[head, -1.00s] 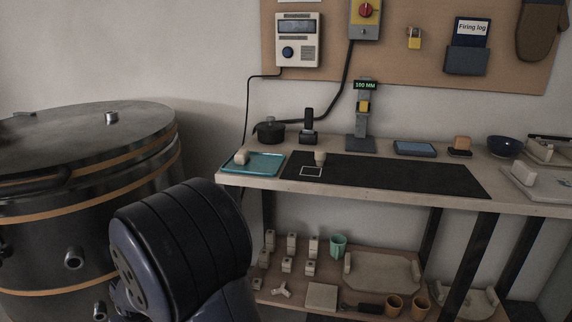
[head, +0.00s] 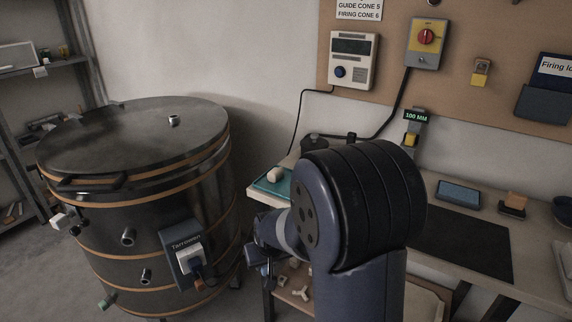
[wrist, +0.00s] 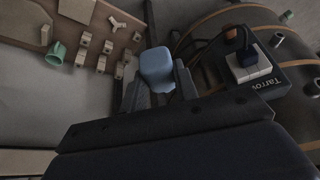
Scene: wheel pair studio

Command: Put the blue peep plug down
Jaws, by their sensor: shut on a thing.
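The blue peep plug (wrist: 157,66) shows in the wrist view as a rounded light-blue block. My gripper (wrist: 158,88) is shut on it, with a finger on either side. In the head view my gripper (head: 262,258) is low, between the kiln and the table's left end; my arm partly covers it and I cannot make out the plug there. A teal tray (head: 262,187) lies on the table's left end, with a pale plug-like piece (head: 275,174) on it. The plug is held clear of the table and the tray.
The dark round kiln (head: 135,190) stands left, with a control box (head: 183,258), a white plug (head: 61,220), a green-tipped one (head: 107,301) and open-looking ports. The dark mat (head: 460,245) looks bare where visible. Several kiln posts and a green cup (wrist: 56,54) stand on the lower shelf.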

